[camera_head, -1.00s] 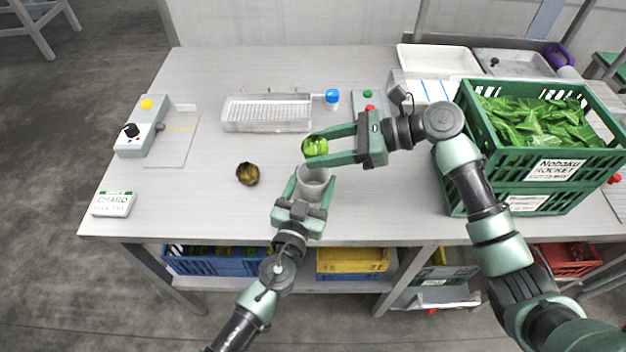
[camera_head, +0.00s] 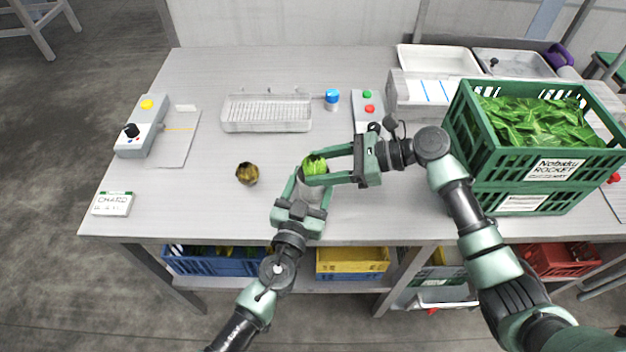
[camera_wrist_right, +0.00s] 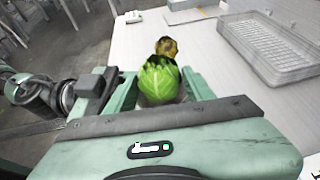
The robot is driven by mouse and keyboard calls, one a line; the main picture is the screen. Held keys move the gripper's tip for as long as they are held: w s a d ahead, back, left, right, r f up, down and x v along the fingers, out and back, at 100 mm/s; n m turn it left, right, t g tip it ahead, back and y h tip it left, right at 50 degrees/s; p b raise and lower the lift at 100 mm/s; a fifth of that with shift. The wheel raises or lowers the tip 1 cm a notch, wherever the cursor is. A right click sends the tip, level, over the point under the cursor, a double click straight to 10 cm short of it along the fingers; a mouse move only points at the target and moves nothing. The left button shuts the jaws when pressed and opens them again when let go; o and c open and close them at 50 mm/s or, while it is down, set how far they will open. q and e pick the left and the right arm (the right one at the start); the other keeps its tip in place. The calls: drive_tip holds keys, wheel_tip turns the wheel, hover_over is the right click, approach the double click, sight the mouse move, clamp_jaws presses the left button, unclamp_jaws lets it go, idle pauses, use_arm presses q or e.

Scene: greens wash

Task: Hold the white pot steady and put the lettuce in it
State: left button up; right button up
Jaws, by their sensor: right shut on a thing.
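The white pot (camera_head: 311,193) stands on the table near its front edge. My left gripper (camera_head: 308,186) has a finger on each side of it and appears closed on its wall. The green lettuce (camera_head: 315,163) is between the fingers of my right gripper (camera_head: 313,170), which is shut on it. The lettuce is at the pot's mouth and hides much of the rim; I cannot tell how deep it sits. In the right wrist view the lettuce (camera_wrist_right: 159,80) shows between the fingers, with the pot mostly hidden beneath it.
A brown, wilted head (camera_head: 247,173) lies left of the pot. A clear draining tray (camera_head: 266,113) and a blue-capped jar (camera_head: 332,99) stand behind. A green crate of leaves (camera_head: 530,168) is at right. A chard label box (camera_head: 113,204) sits front left.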

sight(321, 158)
use_arm(q)
drive_tip(key=shift+s+d+r, duration=0.1)
drive_tip(key=shift+d, duration=0.05)
use_arm(e)
drive_tip(key=shift+s+d+f, duration=0.15)
drive_tip(key=shift+f, duration=0.6)
drive_tip(key=o, duration=1.5)
drive_tip(key=shift+s+f, duration=0.1)
drive_tip(key=r, duration=1.1)
drive_tip(key=shift+w+r, duration=0.3)
use_arm(q)
drive_tip(key=o, duration=1.4)
